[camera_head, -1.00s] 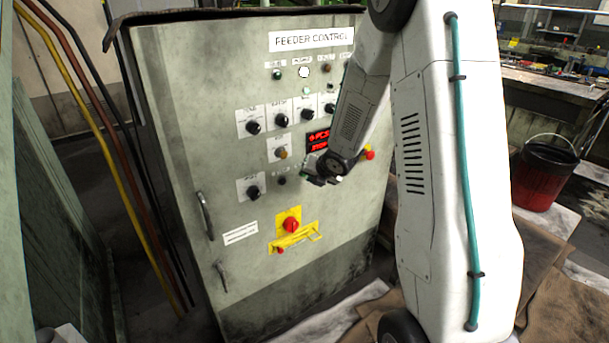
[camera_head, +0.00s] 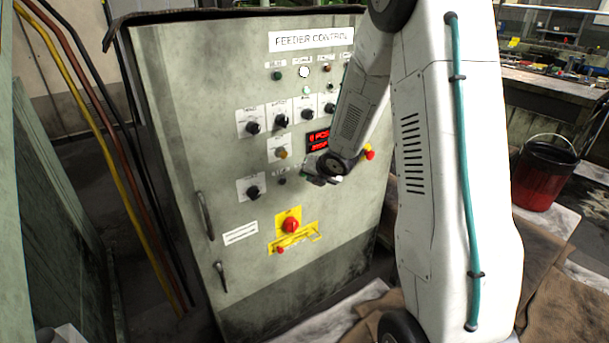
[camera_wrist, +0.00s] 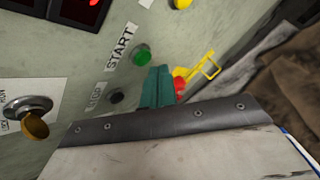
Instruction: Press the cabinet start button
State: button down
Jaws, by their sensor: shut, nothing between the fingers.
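The feeder control cabinet (camera_head: 180,120) stands in the left and middle of the head view. In the wrist view, the green start button (camera_wrist: 141,55) sits beside the START label (camera_wrist: 121,47). The black stop button (camera_wrist: 116,96) is below it; it also shows in the head view (camera_head: 282,181). My gripper (camera_wrist: 158,70) has its teal fingers shut and empty, with the tips just right of the green button in the picture. I cannot tell whether they touch the panel. In the head view my gripper (camera_head: 315,168) is in front of the panel and the start button is hidden.
A red and yellow main switch (camera_head: 290,225) with a yellow bracket is low on the door. A red emergency stop (camera_head: 369,154) is right of my wrist. An amber selector (camera_wrist: 35,125) and a red display (camera_head: 317,141) are nearby. A red bucket (camera_head: 543,175) stands at right.

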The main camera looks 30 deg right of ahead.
jog(key=shift+w, duration=0.1)
dwell(0.5)
jog(key=shift+w, duration=0.3)
